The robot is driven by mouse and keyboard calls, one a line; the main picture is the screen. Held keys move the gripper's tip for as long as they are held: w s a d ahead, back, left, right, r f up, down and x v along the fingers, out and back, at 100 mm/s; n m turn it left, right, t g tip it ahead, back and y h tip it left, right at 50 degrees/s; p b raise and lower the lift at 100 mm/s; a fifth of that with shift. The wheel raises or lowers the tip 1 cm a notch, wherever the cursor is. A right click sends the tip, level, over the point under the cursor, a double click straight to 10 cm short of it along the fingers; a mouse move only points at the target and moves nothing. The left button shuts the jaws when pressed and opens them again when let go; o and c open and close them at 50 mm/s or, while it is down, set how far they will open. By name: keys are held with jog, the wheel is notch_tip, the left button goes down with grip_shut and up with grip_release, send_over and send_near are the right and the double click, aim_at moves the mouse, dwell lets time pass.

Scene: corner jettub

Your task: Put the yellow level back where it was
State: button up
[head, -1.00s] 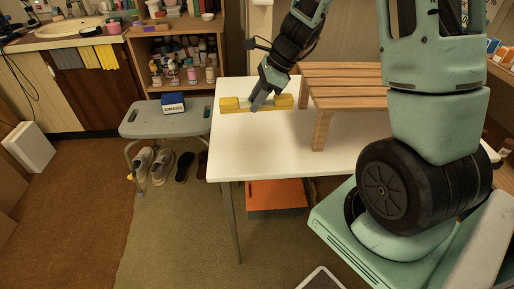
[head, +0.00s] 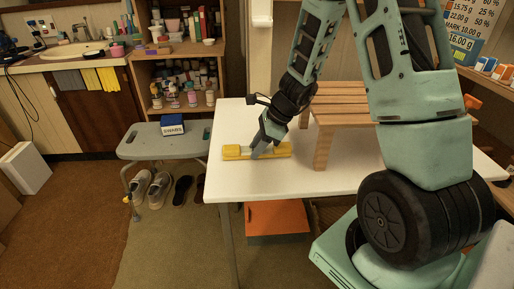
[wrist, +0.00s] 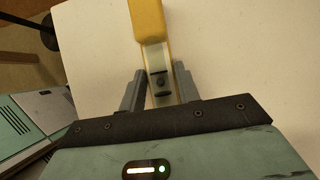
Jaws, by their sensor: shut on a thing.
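The yellow level (head: 233,152) is at the left part of the white table (head: 262,184), lying lengthwise from left to right in the head view. My gripper (head: 257,152) is shut on its middle from above. In the wrist view the level (wrist: 148,22) runs up between the two fingers of my gripper (wrist: 160,88), with its pale middle section between them. I cannot tell whether the level touches the table top or hangs just above it.
A wooden slatted bench (head: 340,105) stands on the table right of the level. A grey stool (head: 150,146) with a blue box (head: 172,124) stands left of the table. An orange box (head: 276,218) is under the table. The table front is clear.

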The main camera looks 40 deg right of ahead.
jog(key=shift+f, duration=0.2)
jog(key=o, duration=1.1)
